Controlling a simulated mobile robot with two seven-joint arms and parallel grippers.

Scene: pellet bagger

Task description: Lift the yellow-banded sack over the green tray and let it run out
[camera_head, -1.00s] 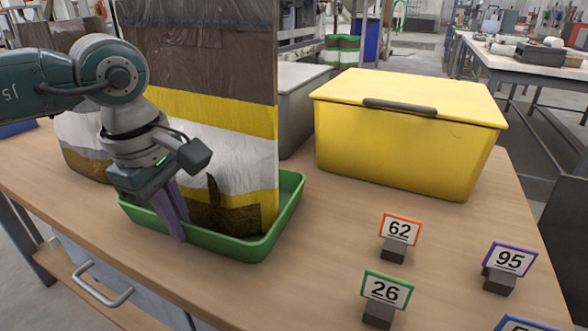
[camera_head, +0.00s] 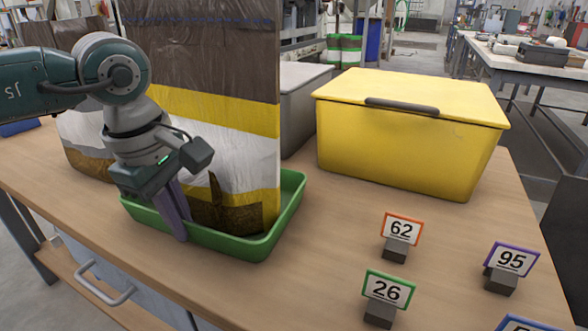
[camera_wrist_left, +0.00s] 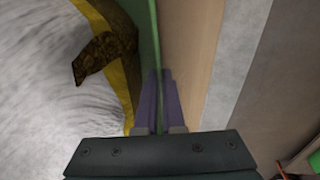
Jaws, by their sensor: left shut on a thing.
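The yellow-banded sack (camera_head: 245,120) stands upright in the green tray (camera_head: 293,205), brown at the top with yellow and white bands. A brown flap shows near its bottom, and it shows with the white side in the left wrist view (camera_wrist_left: 40,90). My left gripper (camera_head: 176,220) points down at the tray's near side. In the left wrist view its two purple fingers (camera_wrist_left: 158,102) straddle the green tray wall (camera_wrist_left: 148,45) and are shut on it, beside the sack. The sack's left part is partly hidden by my left arm. My right gripper is not in view.
Another sack (camera_head: 88,160) stands behind my left arm. A yellow lidded box (camera_head: 405,150) and a grey box (camera_head: 298,105) stand behind and right of the tray. Number signs 62 (camera_head: 402,229), 26 (camera_head: 387,291) and 95 (camera_head: 513,260) stand at the right front. Table between tray and signs is clear.

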